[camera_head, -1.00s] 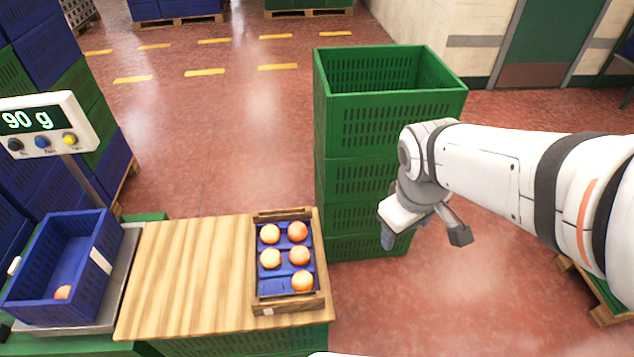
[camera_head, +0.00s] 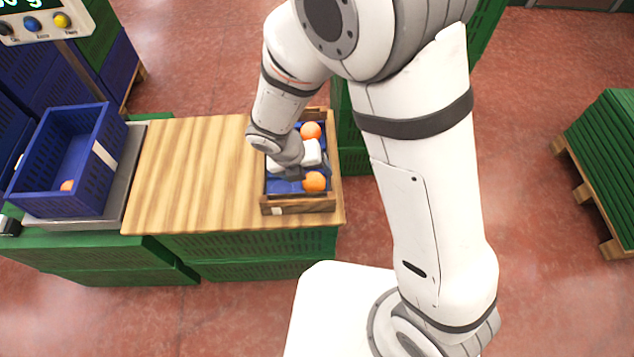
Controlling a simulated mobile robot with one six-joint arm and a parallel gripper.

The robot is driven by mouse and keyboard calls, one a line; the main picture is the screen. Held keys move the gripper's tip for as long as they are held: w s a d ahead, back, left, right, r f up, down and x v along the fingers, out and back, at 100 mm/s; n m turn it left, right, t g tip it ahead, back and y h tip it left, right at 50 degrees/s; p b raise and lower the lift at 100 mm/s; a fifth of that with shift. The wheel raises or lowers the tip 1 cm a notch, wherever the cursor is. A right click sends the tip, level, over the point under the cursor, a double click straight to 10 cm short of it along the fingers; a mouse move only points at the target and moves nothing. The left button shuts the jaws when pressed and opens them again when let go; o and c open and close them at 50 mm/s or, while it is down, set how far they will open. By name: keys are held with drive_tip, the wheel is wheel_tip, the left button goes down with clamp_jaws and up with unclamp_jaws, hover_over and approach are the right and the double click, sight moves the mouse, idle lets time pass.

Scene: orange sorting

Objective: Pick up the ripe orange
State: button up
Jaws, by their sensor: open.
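A wooden tray with a blue insert (camera_head: 290,208) stands at the right end of the wooden table top. Two oranges show in it: one at the far right (camera_head: 311,131) and one at the near right (camera_head: 315,182). My gripper (camera_head: 300,165) is low over the middle of the tray, between these two oranges, with open jaws. My gripper and wrist hide the rest of the tray, including the other oranges. I cannot tell whether a fruit is between the fingers. Another orange (camera_head: 67,185) lies in the blue crate at left.
The blue crate (camera_head: 98,150) sits on a scale (camera_head: 118,190) left of the table top (camera_head: 190,170). Between crate and tray the table top is bare. Green crates stand behind the tray and a green stack (camera_head: 610,150) stands at right.

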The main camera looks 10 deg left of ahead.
sight(310, 178)
drive_tip(key=x, duration=0.1)
drive_tip(key=b+x, duration=0.1)
drive_tip(key=x, duration=0.3)
drive_tip(key=shift+w+a+f+b, duration=0.15)
drive_tip(key=shift+a+f+b, duration=0.15)
drive_tip(key=shift+b, duration=0.1)
drive_tip(key=c, duration=1.1)
